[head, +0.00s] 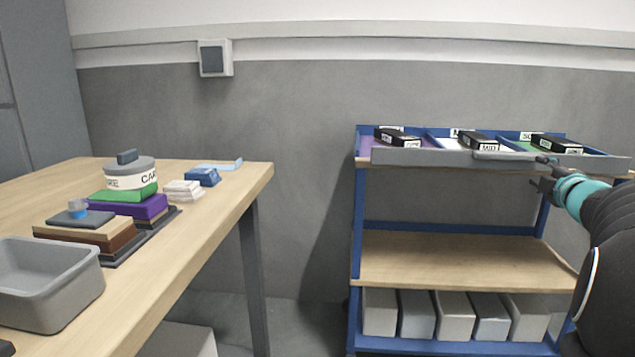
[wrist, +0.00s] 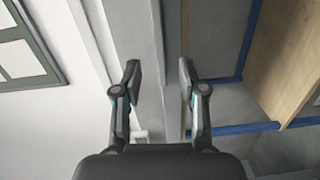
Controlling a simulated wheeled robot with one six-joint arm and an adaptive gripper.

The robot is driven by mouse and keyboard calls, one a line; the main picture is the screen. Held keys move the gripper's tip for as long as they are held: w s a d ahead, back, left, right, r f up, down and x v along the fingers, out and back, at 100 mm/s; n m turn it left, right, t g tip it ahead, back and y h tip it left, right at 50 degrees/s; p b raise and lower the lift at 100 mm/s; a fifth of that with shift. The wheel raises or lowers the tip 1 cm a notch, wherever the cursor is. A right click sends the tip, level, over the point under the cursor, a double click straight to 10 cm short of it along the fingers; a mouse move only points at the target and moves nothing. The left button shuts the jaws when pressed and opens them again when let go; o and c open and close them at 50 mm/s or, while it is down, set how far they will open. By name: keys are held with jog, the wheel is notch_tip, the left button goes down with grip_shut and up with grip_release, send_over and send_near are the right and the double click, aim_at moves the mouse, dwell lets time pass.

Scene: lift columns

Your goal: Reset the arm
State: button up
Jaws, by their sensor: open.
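My gripper (wrist: 160,75) is open and empty in the wrist view, its two fingers apart with only the wall behind them. In the head view my gripper (head: 540,172) is at the right, in front of the top level of the blue shelf rack (head: 357,215). My dark arm with a teal joint comes in from the right edge. I cannot tell from the head view how far the gripper is from the shelf.
Black boxes, one labelled MID (head: 480,142), lie in the top trays. The middle shelf (head: 450,260) is bare. Several grey bins (head: 455,316) fill the bottom. At left, a wooden table (head: 220,200) holds a grey tub (head: 50,290), stacked boxes and a round tin (head: 130,173).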

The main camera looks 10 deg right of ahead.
jog(key=s+d+f+m+g+h, duration=0.5)
jog(key=s+d+f+m+g, duration=0.1)
jog(key=f+m, duration=0.3)
jog(key=s+a+f+m+g, duration=0.3)
jog(key=s+a+f+m, duration=0.1)
jog(key=s+a+f, duration=0.1)
jog(key=s+a+f+y, duration=0.2)
jog(key=s+a, duration=0.4)
jog(key=a, duration=0.8)
jog(key=s+a+f+g+y, duration=0.1)
jog(key=s+a+f+y, duration=0.2)
jog(key=a, duration=1.1)
jog(key=s+a+f+m+g+y, duration=0.1)
jog(key=s+a+f+y, duration=0.2)
jog(key=a, duration=1.1)
jog(key=shift+s+a+y, duration=0.35)
jog(key=shift+s+y, duration=0.75)
jog(key=shift+s, duration=1.8)
